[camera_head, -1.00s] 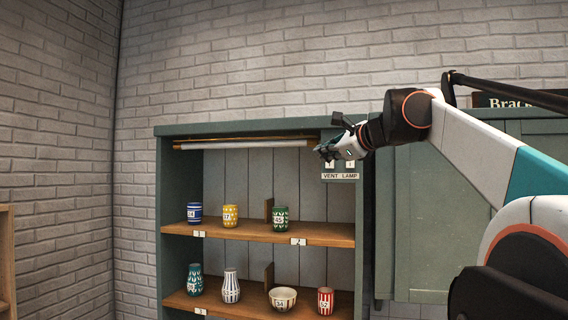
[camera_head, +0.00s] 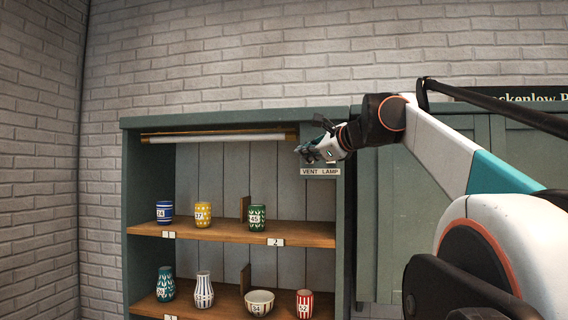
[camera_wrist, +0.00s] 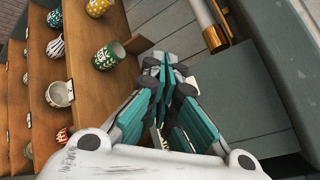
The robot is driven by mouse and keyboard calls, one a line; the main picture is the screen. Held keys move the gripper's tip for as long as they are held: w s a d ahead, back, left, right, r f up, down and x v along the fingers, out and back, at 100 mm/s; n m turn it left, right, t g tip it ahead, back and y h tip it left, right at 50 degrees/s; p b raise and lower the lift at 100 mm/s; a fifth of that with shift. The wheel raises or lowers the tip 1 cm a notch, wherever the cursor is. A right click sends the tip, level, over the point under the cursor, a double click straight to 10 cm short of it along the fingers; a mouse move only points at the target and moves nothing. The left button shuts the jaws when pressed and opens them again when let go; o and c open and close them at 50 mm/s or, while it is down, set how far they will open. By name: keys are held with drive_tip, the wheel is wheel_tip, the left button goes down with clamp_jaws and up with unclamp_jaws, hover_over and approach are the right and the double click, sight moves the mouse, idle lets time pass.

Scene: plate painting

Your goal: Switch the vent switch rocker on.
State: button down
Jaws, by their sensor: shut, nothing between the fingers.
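The vent switch rocker is hidden behind my gripper (camera_head: 304,152) in the head view. Its label plate reading VENT and LAMP (camera_head: 320,172) shows just below, on the upper right of the green cabinet. My gripper is shut and empty, with its fingertips in front of or just left of the switch area; I cannot tell whether they touch anything. No rocker shows in that view.
A white tube lamp (camera_head: 215,138) runs under the cabinet (camera_head: 137,200) top, left of my gripper. Shelves below hold numbered cups, including a green cup (camera_head: 257,218), and a bowl (camera_head: 259,303). Closed green doors (camera_head: 395,215) stand at the right.

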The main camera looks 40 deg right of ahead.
drive_tip(key=shift+w+d, duration=0.2)
drive_tip(key=shift+d, duration=0.4)
idle(0.3)
drive_tip(key=shift+w, duration=0.1)
idle(0.7)
drive_tip(key=shift+w+d+p, duration=0.25)
drive_tip(key=shift+d+p, duration=0.1)
drive_tip(key=shift+w+d, duration=0.15)
idle(0.7)
